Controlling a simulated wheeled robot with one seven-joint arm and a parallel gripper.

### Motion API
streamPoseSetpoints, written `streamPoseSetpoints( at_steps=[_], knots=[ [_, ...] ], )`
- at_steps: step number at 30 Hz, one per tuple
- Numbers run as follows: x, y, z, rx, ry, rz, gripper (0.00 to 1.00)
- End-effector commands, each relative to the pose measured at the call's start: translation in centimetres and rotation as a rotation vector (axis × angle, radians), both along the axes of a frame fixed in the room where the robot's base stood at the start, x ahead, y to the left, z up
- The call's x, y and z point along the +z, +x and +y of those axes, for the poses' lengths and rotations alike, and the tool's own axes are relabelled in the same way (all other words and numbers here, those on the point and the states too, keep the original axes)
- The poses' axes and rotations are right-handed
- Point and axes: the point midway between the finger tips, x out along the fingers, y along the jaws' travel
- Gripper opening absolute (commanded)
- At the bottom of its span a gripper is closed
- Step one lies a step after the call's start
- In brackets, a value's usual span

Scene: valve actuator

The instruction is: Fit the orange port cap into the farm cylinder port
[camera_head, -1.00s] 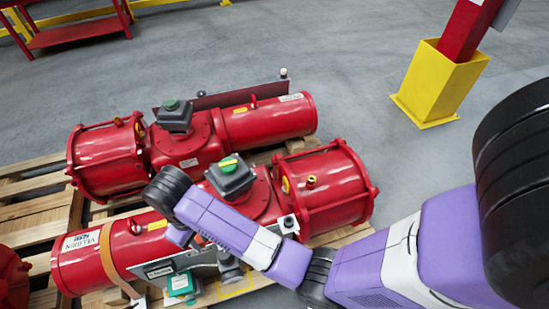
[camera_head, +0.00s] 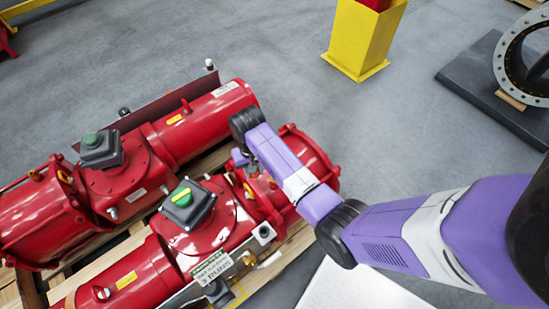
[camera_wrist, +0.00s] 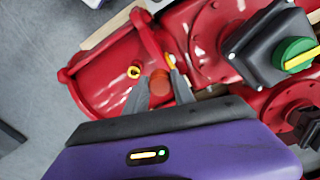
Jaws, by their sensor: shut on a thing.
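My gripper (camera_wrist: 158,80) is shut on the small round orange port cap (camera_wrist: 158,88), seen between its two grey fingers in the wrist view. In the head view my gripper (camera_head: 241,158) hangs over the right-hand cylinder of the nearer red actuator (camera_head: 305,160). In the wrist view a brass-yellow port ring (camera_wrist: 134,72) stands on that red cylinder, a little left of and above the cap. The cap appears apart from the ring. Its height above the cylinder is hard to tell. My arm hides part of the cylinder in the head view.
A grey box with a green-and-yellow indicator (camera_head: 187,205) stands on the nearer actuator. A second red actuator (camera_head: 125,165) lies behind it. Both rest on wooden pallets. A yellow post base (camera_head: 365,38) and a dark slab (camera_head: 490,90) stand on open grey floor.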

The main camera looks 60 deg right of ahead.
Motion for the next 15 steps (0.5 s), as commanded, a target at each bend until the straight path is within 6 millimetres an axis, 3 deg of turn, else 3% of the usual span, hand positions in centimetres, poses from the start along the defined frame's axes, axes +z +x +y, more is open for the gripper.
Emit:
streamPoseSetpoints(
  at_steps=[1, 3, 6, 15],
  knots=[
    [-0.5, -0.6, -1.9, -0.077, 0.002, 0.005, 0.00],
    [-1.5, -1.2, -3.9, -0.166, 0.001, 0.003, 0.00],
    [-2.5, -2.0, -5.8, -0.255, 0.000, 0.001, 0.00],
    [-3.3, -2.4, -6.9, -0.311, -0.001, -0.001, 0.00]
  ],
)
